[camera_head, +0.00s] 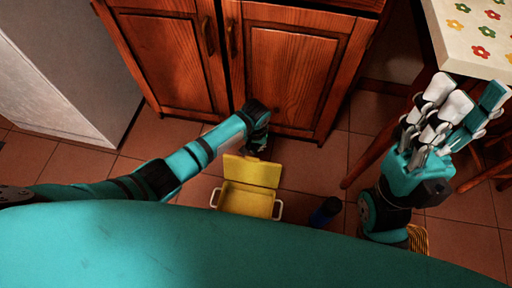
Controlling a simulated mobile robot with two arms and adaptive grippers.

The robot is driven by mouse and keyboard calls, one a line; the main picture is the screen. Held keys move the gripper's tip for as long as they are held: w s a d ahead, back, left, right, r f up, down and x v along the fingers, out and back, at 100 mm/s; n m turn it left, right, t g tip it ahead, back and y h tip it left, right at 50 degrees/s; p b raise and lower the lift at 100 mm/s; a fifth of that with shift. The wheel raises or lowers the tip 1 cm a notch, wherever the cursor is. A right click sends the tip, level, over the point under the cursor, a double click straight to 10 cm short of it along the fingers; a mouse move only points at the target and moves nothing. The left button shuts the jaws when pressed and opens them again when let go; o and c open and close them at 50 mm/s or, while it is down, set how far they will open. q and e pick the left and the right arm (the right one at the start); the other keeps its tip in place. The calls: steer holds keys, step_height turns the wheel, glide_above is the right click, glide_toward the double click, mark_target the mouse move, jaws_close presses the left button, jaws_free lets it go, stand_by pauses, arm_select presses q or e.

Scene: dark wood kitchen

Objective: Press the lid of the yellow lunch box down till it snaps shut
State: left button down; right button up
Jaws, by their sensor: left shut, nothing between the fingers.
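The yellow lunch box (247,200) sits on the tiled floor with white handles at both ends. Its lid (252,171) is raised along the far side and tilted back, so the inside shows. My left gripper (256,146) is shut and empty, just beyond the lid's far edge and in front of the cabinet. Its fingers are dark and partly hidden by the wrist, and I cannot tell whether they touch the lid. My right gripper (458,112) is at the right, far from the box, with its fingers spread, open and empty.
A wooden cabinet (285,75) stands close behind the box. A dark blue bottle-like object (326,211) stands right of the box. A table with a flowered top (474,35) is at the upper right. A grey-white appliance (70,55) is at the left.

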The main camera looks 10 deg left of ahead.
arm_select(q)
steer(key=shift+s+r, duration=0.1)
steer(key=shift+s, duration=0.3)
steer(key=shift+s+r+t+p, duration=0.2)
steer(key=shift+s+t+p, duration=0.15)
steer(key=shift+p, duration=0.35)
